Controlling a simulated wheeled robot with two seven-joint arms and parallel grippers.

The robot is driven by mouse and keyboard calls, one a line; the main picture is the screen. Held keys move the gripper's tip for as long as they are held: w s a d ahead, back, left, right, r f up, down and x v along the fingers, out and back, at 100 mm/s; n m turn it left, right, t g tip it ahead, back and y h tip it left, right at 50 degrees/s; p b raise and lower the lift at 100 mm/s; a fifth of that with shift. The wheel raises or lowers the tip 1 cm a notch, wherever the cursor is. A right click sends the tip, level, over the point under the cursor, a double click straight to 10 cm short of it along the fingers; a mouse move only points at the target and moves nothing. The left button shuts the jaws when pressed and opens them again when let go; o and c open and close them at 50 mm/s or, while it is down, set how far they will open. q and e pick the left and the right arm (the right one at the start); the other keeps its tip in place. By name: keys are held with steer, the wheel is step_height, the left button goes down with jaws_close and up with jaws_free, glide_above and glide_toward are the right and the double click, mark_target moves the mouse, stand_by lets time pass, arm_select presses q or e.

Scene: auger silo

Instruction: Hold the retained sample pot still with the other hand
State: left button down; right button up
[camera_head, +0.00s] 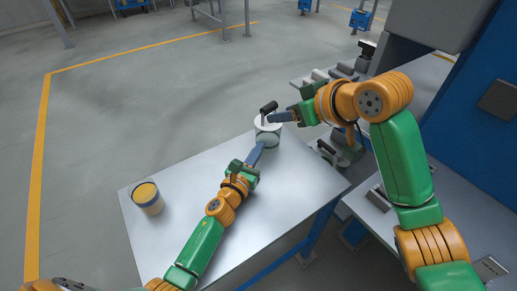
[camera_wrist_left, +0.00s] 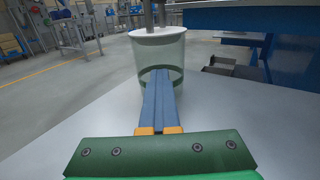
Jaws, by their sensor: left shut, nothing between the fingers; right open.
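A clear pot with a white lid (camera_head: 268,133) stands upright near the far edge of the grey table; it fills the upper middle of the left wrist view (camera_wrist_left: 160,50). A dark handle (camera_head: 268,107) rises above its lid. My left gripper (camera_head: 258,150) is shut and empty, its blue fingertips (camera_wrist_left: 161,74) pointing at the pot's near side; I cannot tell whether they touch it. My right gripper (camera_head: 279,117) is open, with its fingers at the lid and handle from the right; I cannot tell whether they touch. The pot's far side is hidden.
Blue machinery and grey trays are to the right. The table between jar and pot is clear.

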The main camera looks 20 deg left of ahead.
stand_by(0.4)
arm_select(q)
steer(key=c, duration=1.1)
jaws_free()
steer(key=s, duration=0.7)
steer(key=shift+a, duration=0.35)
